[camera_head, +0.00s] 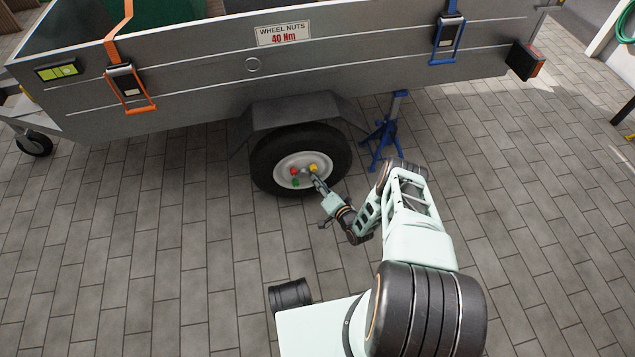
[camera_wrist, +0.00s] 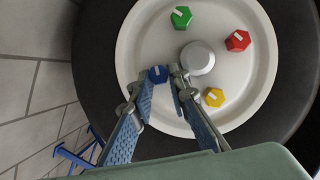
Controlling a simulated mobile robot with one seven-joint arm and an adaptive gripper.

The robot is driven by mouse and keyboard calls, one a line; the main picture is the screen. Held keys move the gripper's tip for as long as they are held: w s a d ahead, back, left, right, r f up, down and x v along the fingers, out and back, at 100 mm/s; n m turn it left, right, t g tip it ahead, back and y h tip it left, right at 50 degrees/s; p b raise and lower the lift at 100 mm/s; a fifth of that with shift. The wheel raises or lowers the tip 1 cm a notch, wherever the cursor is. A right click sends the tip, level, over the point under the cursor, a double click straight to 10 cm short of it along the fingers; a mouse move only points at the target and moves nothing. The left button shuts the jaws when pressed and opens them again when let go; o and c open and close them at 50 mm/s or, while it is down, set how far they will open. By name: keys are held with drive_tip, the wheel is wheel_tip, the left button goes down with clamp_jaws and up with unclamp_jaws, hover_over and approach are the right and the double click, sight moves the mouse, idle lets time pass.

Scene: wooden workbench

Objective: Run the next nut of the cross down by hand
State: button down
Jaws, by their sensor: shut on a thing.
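The trailer wheel has a black tyre (camera_head: 267,150) and a pale rim (camera_head: 286,163), which also fills the wrist view (camera_wrist: 135,40). Around its grey hub cap (camera_wrist: 198,58) sit a green nut (camera_wrist: 181,17), a red nut (camera_wrist: 238,40) and a yellow nut (camera_wrist: 214,97), each with a white mark. My gripper (camera_head: 316,179) reaches the wheel from the lower right. In the wrist view its fingertips (camera_wrist: 165,76) are shut on the blue nut (camera_wrist: 158,74), at the rim face. The fingers partly hide this nut, and I cannot tell how far it is threaded.
The grey trailer body (camera_head: 200,80) overhangs the wheel, with a mudguard (camera_head: 290,111) just above the tyre. A sign (camera_head: 283,34) reads "WHEEL NUTS 40 Nm". A blue stand (camera_head: 385,130) is right of the wheel. The paved floor (camera_head: 150,240) to the left is clear.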

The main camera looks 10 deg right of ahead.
drive_tip(key=shift+m, duration=0.4)
drive_tip(key=c, duration=1.8)
unclamp_jaws()
drive_tip(key=shift+c, duration=0.2)
drive_tip(key=v, duration=0.7)
drive_tip(key=shift+s+d, duration=0.2)
